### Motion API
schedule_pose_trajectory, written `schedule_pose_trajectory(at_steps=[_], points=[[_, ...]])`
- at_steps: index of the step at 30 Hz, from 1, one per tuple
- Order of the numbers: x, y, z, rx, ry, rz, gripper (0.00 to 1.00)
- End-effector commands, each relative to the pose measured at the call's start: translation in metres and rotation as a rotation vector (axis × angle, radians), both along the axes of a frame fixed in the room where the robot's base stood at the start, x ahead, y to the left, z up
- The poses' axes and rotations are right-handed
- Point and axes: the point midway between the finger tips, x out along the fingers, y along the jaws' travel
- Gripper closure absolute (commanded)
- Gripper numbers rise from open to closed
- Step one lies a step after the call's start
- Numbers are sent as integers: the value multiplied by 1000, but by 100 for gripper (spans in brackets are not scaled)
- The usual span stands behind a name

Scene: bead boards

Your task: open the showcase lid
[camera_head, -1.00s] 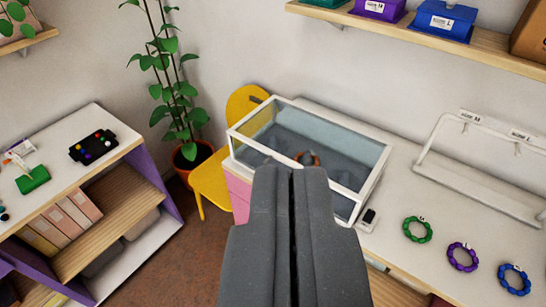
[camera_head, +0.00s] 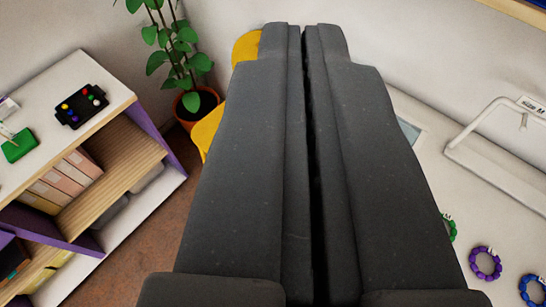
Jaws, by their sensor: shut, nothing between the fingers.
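My gripper (camera_head: 303,30) is shut and empty. It fills the middle of the view, with its fingers pointing toward the back wall. The showcase (camera_head: 411,131) is almost wholly hidden behind the gripper. Only a small pale, bluish piece of it shows at the gripper's right edge. The lid's position and any contact between it and my fingers cannot be seen.
A yellow chair (camera_head: 208,130) and a potted plant (camera_head: 190,104) stand behind to the left. A shelf unit (camera_head: 110,150) with a bead board (camera_head: 81,105) is at left. On the right counter are a white rack (camera_head: 490,155), a purple bracelet (camera_head: 485,263) and a blue bracelet (camera_head: 532,291).

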Motion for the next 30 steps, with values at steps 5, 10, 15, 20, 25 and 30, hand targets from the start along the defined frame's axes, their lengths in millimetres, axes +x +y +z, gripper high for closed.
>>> schedule_pose_trajectory(at_steps=[5,10,15,20,25,30], points=[[28,0,-51,-104,116,-26,100],[68,-10,-156,-339,365,-74,100],[90,-30,-256,-617,624,-115,100],[99,-51,-332,-891,846,-146,100],[104,-72,-392,-1202,1051,-175,100],[112,-82,-434,-1530,1210,-202,100]])
